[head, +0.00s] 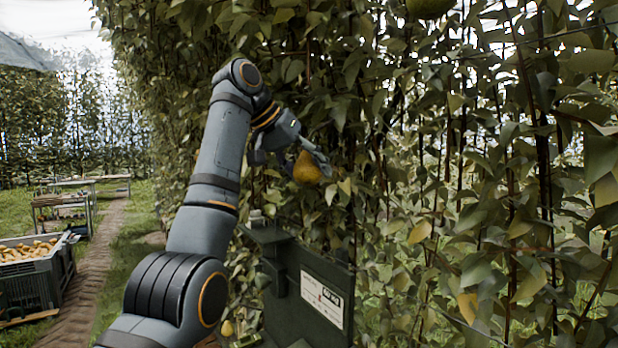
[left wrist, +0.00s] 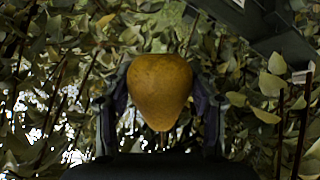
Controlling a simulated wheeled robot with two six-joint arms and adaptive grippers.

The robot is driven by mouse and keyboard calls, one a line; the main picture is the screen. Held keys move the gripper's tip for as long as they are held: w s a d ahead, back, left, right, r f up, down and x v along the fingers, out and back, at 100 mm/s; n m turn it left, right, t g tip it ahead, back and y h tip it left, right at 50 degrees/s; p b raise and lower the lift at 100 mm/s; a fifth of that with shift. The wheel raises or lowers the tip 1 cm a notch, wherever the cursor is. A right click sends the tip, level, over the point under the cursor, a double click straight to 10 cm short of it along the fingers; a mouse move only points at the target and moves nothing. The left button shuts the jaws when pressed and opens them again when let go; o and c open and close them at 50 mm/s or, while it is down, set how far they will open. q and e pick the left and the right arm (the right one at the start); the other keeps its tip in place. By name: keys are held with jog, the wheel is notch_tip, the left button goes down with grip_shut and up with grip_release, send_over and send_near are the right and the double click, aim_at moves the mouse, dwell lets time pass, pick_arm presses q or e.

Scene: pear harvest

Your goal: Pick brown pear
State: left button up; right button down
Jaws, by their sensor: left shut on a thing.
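A brown-yellow pear (head: 306,168) is at the end of my left arm in the head view, against the leafy hedge. My left gripper (head: 308,160) is shut on it, with a finger showing on its upper right side. In the left wrist view the pear (left wrist: 160,88) fills the middle, with the dark fingers of my left gripper (left wrist: 162,105) on both its sides. Leaves are close behind it. I cannot tell whether the pear is still joined to a twig. My right gripper is not in view.
Dense foliage (head: 480,200) fills the middle and right. A dark green box with a white label (head: 322,299) stands below the gripper. A crate of pears (head: 62,262) is at the far left, beside a dirt path (head: 98,255). Another yellow pear (head: 227,328) shows low down.

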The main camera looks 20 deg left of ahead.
pick_arm(q)
jog(key=shift+r, duration=0.1)
jog(key=shift+s+r+g, duration=0.25)
jog(key=shift+g, duration=0.25)
jog(key=shift+s+d+n, duration=0.15)
jog(key=shift+s+n, duration=0.05)
jog(key=shift+n, duration=0.1)
jog(key=shift+g+p, duration=0.3)
jog(key=shift+r+p, duration=0.2)
jog(key=shift+p, duration=0.1)
jog(key=shift+s+r+g+p, duration=0.2)
jog(key=shift+r+g+p, duration=0.05)
jog(key=shift+g+p, duration=0.25)
jog(key=shift+s+d, duration=0.1)
jog(key=shift+s, duration=0.1)
jog(key=shift+h, duration=0.3)
jog(key=shift+w+f, duration=0.15)
